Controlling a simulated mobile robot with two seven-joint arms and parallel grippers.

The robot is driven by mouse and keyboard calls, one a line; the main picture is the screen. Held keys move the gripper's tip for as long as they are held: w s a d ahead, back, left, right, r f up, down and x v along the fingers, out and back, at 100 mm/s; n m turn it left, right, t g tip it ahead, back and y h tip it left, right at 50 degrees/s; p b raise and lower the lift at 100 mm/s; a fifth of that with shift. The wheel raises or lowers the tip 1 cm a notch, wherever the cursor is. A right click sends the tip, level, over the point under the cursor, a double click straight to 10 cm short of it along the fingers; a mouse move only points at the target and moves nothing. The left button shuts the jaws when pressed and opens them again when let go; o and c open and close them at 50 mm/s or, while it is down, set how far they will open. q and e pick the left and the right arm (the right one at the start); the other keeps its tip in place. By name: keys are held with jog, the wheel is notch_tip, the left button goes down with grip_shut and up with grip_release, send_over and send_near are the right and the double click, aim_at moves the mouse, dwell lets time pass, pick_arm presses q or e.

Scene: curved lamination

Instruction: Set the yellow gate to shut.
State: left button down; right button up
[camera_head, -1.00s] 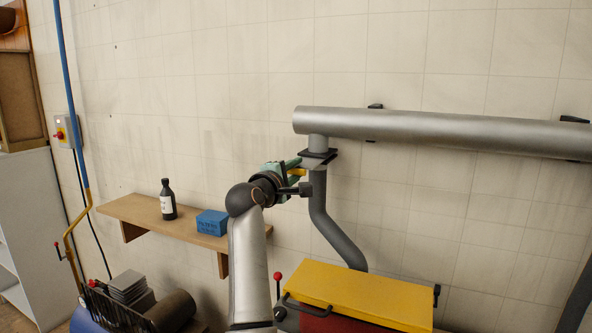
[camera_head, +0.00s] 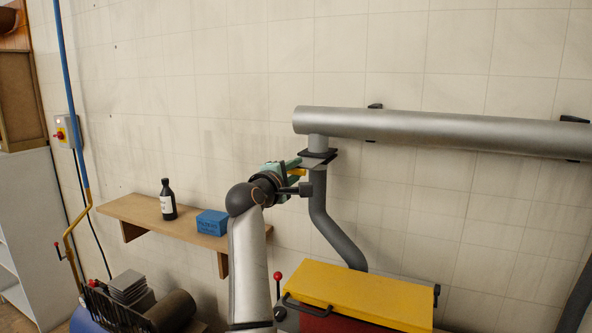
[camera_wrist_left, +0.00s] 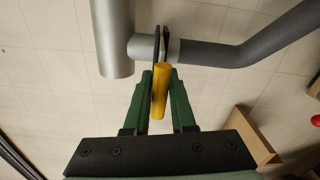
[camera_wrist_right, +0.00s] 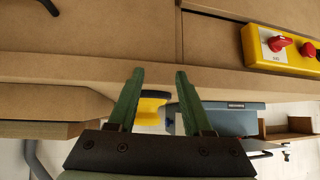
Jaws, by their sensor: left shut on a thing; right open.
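The yellow gate (camera_head: 297,172) shows as a short yellow handle at a dark flanged slide plate (camera_head: 318,158) in the grey duct, below the big silver pipe. In the left wrist view the yellow handle (camera_wrist_left: 160,92) lies between the two green fingers. My left gripper (camera_head: 292,167) is shut on this handle. The plate sits between the flanges (camera_wrist_left: 161,45); how far in it is cannot be told. My right gripper (camera_wrist_right: 160,98) is open, with nothing between its fingers, and shows only in its own wrist view.
A silver pipe (camera_head: 430,129) runs along the wall above the gate, and a grey bent duct (camera_head: 325,220) drops below it. A shelf (camera_head: 145,213) with a dark bottle (camera_head: 168,200) and blue box (camera_head: 212,222) is left. A yellow-topped machine (camera_head: 360,293) stands below.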

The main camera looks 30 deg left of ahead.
dwell(0.4)
pick_arm(q)
jog(key=shift+w, duration=0.3)
jog(key=shift+w+a+p, duration=0.1)
jog(key=shift+w+p, duration=0.35)
jog(key=shift+w, duration=0.85)
jog(key=c, duration=0.8)
grip_release()
jog(key=shift+o, duration=0.2)
jog(key=s+b, duration=0.3)
jog(key=s, duration=0.9)
jog(key=shift+s+d, duration=0.25)
jog(key=shift+d, duration=0.15)
